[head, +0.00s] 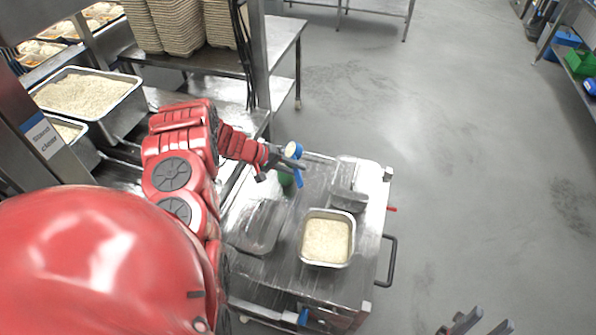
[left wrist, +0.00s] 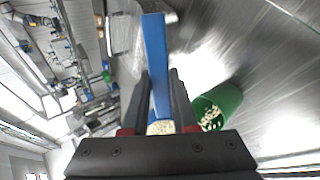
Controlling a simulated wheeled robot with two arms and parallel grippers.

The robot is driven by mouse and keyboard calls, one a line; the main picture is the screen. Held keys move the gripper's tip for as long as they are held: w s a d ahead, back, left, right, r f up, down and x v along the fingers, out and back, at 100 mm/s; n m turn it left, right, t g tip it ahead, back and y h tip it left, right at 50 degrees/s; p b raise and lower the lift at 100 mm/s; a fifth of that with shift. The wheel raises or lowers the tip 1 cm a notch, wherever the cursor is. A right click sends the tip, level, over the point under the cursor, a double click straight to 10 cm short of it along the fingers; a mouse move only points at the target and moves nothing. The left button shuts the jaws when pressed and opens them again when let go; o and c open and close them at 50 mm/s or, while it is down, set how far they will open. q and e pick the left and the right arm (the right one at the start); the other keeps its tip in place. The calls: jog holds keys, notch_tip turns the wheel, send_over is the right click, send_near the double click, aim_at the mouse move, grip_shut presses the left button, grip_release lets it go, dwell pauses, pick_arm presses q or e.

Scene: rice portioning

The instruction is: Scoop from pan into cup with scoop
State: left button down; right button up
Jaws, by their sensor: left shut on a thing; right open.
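My left gripper (head: 268,160) is shut on the blue scoop (head: 299,172), above the cart's back left part. The scoop also shows in the left wrist view (left wrist: 155,55), between the fingers (left wrist: 162,95), with white rice at its near end. The green cup (head: 286,181) is just below the scoop, partly hidden by it. In the left wrist view the cup (left wrist: 226,98) is right of the fingers and holds some rice. The metal pan (head: 302,258) of rice stands on the cart, in front of the cup. My right gripper (head: 480,325) is open and empty at the bottom edge, off the cart.
An empty clear container (head: 256,228) lies left of the pan on the steel cart (head: 275,280). A small metal container (head: 348,199) stands behind the pan. Large rice trays (head: 124,101) and stacked cartons (head: 185,48) are at the back left. The floor right of the cart is free.

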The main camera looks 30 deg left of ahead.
pick_arm(q)
jog(key=t+h+b, duration=0.2)
jog(key=b, duration=0.2)
jog(key=s+a+t+h+b, duration=0.1)
jog(key=t+h+b, duration=0.1)
jog(key=b, duration=0.2)
jog(key=t+h+b, duration=0.2)
jog(key=b, duration=0.3)
jog(key=shift+s+a+r+h, duration=0.15)
jog(key=shift+s+r+h, duration=0.05)
jog(key=shift+r+h, duration=0.15)
jog(key=shift+r, duration=0.1)
dwell(0.5)
notch_tip(320, 180, up, 8)
jog(key=g+y+p, duration=1)
jog(key=y+p, duration=0.2)
jog(key=p, duration=1.6)
jog(key=shift+g, duration=0.4)
